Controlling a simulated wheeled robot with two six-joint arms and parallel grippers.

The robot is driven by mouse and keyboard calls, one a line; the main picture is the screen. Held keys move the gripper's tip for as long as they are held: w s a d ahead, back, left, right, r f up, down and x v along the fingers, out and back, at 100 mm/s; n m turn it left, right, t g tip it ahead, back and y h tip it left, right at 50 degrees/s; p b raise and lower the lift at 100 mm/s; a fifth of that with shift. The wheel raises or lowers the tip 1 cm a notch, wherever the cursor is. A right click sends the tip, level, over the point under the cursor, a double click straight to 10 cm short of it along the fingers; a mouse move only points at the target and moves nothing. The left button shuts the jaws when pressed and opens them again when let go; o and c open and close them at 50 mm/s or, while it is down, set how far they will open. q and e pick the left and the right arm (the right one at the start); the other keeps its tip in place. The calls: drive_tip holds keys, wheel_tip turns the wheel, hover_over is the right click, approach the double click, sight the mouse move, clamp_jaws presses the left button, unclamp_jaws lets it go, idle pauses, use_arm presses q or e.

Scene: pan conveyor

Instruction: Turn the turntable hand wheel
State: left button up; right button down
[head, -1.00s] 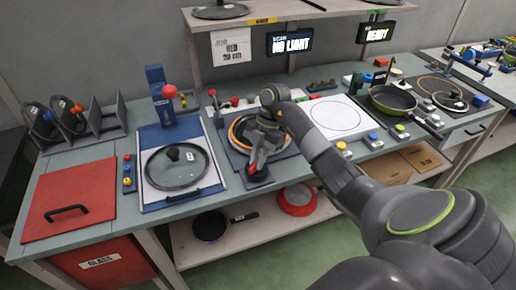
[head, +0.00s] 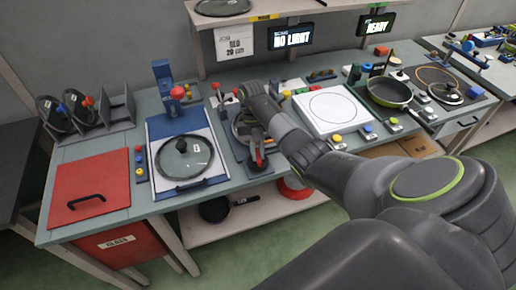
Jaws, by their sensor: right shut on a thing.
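The turntable (head: 238,130) is a round plate on a dark base near the middle of the bench, partly covered by my right arm. The hand wheel (head: 258,168) is a small dark part with a red piece at the turntable's front edge. My right gripper (head: 258,154) reaches down over the turntable and is shut on the hand wheel at its red piece. The exact grip is small and partly hidden. My left gripper is not in view.
A glass lid (head: 184,158) lies on a white and blue board left of the turntable. A white plate with a circle (head: 333,113) and a green pan (head: 390,94) are to the right. A lid rack (head: 117,112) and red hatch (head: 92,188) are at the left. A display reads NO LIGHT (head: 292,37).

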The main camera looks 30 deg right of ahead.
drive_tip(key=shift+w+a+n+h+p, duration=0.1)
drive_tip(key=shift+n+h+p, duration=0.35)
drive_tip(key=shift+n, duration=1.05)
drive_tip(key=shift+h, duration=0.25)
drive_tip(key=c, duration=1.4)
unclamp_jaws()
drive_tip(key=shift+c, duration=0.2)
drive_tip(key=p+v, duration=0.7)
drive_tip(key=v, duration=1)
drive_tip(key=shift+r, duration=0.15)
drive_tip(key=shift+w, duration=0.1)
